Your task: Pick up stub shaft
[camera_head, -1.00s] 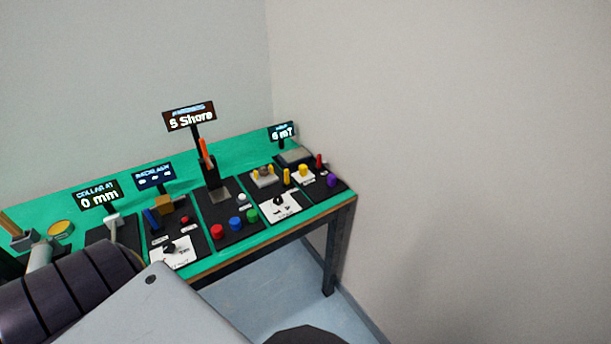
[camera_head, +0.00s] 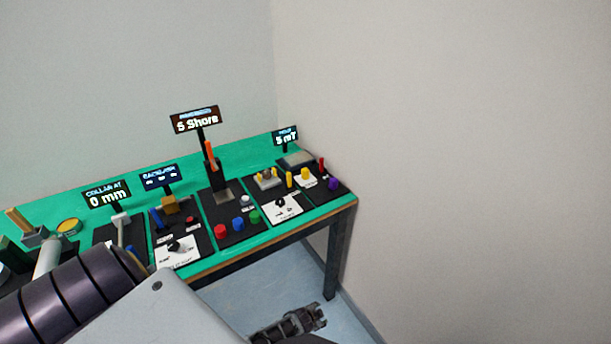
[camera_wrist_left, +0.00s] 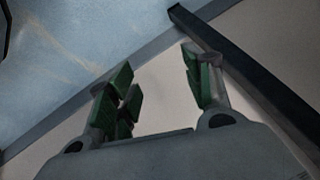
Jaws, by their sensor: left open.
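I cannot tell for certain which item is the stub shaft. A pale grey cylinder (camera_head: 46,258) stands at the left of the bench, partly behind my arm. A pale rod with a light cap (camera_head: 121,222) stands on the panel under the "COLLAR AT 0 mm" sign. My left gripper (camera_wrist_left: 166,88) is open in the left wrist view, with green finger pads and nothing between them. It faces the wall and floor. In the head view a dark gripper (camera_head: 312,317), apparently my left one, is low in front of the bench, away from both items. My right gripper is not seen.
The green bench (camera_head: 75,198) carries several panels with knobs, buttons and signs. A bench leg (camera_head: 332,260) stands at the right, close to the wall. A yellow disc (camera_head: 68,226) lies at the left. The floor (camera_head: 270,285) below is clear.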

